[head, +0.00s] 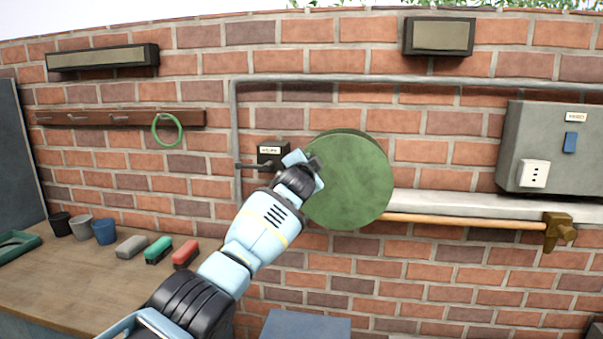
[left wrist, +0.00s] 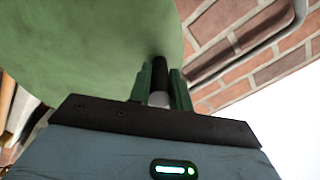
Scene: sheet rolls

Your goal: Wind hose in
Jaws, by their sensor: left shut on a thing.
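The hose reel is a large green disc (head: 352,185) on the brick wall, and its green face also fills the upper left of the left wrist view (left wrist: 80,45). A thin orange hose (head: 470,221) runs right from the reel to a brass nozzle (head: 559,231). My left gripper (head: 312,164) is at the upper left part of the disc. In the left wrist view its green fingers (left wrist: 161,88) are shut around a dark crank handle (left wrist: 160,68) that stands out from the disc. The handle is hidden in the head view. My right gripper is not in view.
A grey ledge (head: 440,207) runs along the wall above the hose, below a grey socket box (head: 545,150). A small dark labelled box (head: 271,155) with a pipe is left of the reel. A bench (head: 95,270) at left carries cups and brushes.

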